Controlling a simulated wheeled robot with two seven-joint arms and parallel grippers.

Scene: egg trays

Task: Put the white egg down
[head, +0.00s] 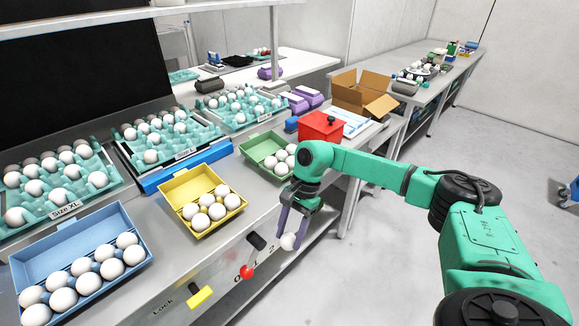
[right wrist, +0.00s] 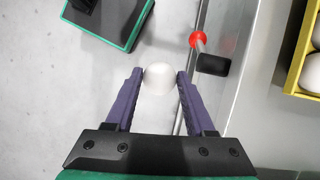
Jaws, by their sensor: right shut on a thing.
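A white egg (head: 288,241) is between the purple fingers of my right gripper (head: 292,222), in front of the table's front edge in the head view. The right wrist view shows the egg (right wrist: 159,78) at the fingertips of the right gripper (right wrist: 160,80), over the grey floor. The gripper is shut on it. Behind it on the table is a green egg carton (head: 256,146) with several white eggs. A yellow carton (head: 174,193) and a blue carton (head: 45,262), both open with several eggs, stand further left. My left gripper is not in view.
Teal egg trays (head: 112,182) marked with sizes stand behind the cartons. A red box (head: 318,128) and an open cardboard box (head: 361,97) are further right. A red-knobbed lever (head: 247,271) sticks out from the table front near the gripper.

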